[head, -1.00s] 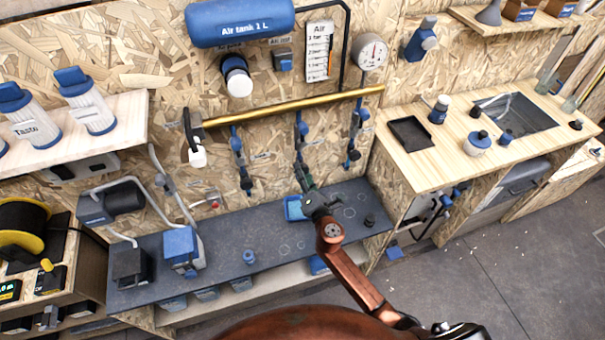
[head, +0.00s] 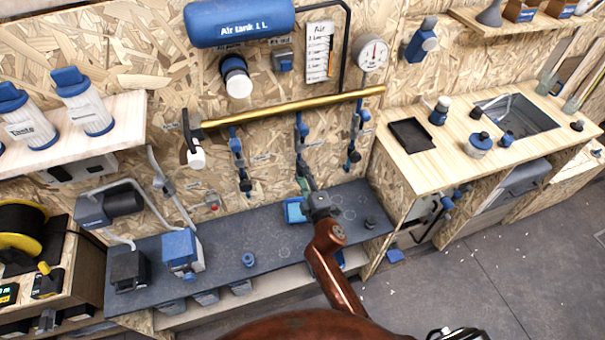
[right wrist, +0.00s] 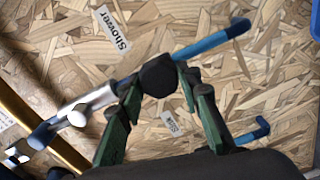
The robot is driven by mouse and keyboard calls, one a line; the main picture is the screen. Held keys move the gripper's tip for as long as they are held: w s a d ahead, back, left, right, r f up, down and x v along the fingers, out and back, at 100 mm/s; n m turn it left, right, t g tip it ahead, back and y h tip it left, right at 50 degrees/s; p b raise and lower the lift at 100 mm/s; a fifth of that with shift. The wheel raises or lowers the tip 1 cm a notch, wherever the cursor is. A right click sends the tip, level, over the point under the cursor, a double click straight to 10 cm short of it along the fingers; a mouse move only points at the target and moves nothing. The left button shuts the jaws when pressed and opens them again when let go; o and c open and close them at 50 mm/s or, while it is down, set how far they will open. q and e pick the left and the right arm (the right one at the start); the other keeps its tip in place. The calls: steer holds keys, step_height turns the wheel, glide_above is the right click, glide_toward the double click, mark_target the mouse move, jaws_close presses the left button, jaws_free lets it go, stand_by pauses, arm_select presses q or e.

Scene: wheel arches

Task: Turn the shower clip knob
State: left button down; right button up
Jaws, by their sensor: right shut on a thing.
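The dark shower clip knob (right wrist: 158,75) sits on a grey and blue pipe line near the label "Shower" (right wrist: 112,30) in the right wrist view. My right gripper (right wrist: 160,86) has green fingers on either side of the knob and is shut on it. In the head view my right gripper (head: 304,184) is at the lower end of the middle hanging line (head: 301,135), below the brass pipe. The knob itself is hidden or too small to tell there. My left gripper is not in view.
The brass pipe (head: 290,108) runs above, with similar lines hanging left (head: 239,160) and right (head: 355,130). A blue tray (head: 294,211) stands under my gripper on the dark shelf (head: 215,235). A "Sink" label (right wrist: 170,122) is close by.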

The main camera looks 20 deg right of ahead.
steer(key=shift+m, duration=0.6)
steer(key=o, duration=1.2)
steer(key=shift+c, duration=0.2)
steer(key=s, duration=1.2)
steer(key=shift+d, duration=0.2)
